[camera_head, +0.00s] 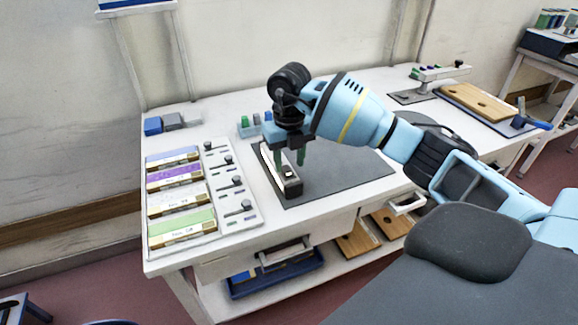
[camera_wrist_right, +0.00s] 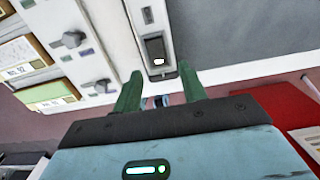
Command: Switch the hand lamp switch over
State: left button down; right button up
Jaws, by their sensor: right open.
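The hand lamp (camera_head: 267,161) is a long white and black body lying on the dark grey mat at the left of the bench. Its rocker switch (camera_head: 288,175) is on a black panel at the near end. The switch also shows in the right wrist view (camera_wrist_right: 156,48), dark with a white mark at one end. My right gripper (camera_head: 290,161) is over the lamp, its green fingers pointing down, apart and empty. In the right wrist view the fingertips (camera_wrist_right: 161,75) are either side of the lamp's near end; contact cannot be told. My left gripper is not in view.
A panel with sliders and coloured labels (camera_head: 242,222) is left of the dark mat (camera_head: 335,180). Small blue and grey blocks (camera_head: 172,122) sit behind it. A wooden board (camera_head: 478,102) lies at right. Drawers and a blue tray (camera_head: 275,278) are below the bench.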

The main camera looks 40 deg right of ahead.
aim_at(287, 171)
notch_tip(287, 171, down, 2)
jog(key=shift+f, duration=0.15)
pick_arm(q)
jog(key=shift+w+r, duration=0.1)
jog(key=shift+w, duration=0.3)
pick_arm(e)
grip_shut()
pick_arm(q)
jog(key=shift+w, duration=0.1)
pick_arm(e)
jog(key=shift+w, duration=0.1)
jog(key=shift+w+g, duration=0.15)
jog(key=shift+g, duration=0.45)
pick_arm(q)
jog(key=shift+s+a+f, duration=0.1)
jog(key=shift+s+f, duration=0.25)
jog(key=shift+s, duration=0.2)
pick_arm(e)
jog(key=shift+w+d+g+y, duration=0.15)
jog(key=shift+g+y, duration=0.15)
jog(key=shift+g, duration=0.6)
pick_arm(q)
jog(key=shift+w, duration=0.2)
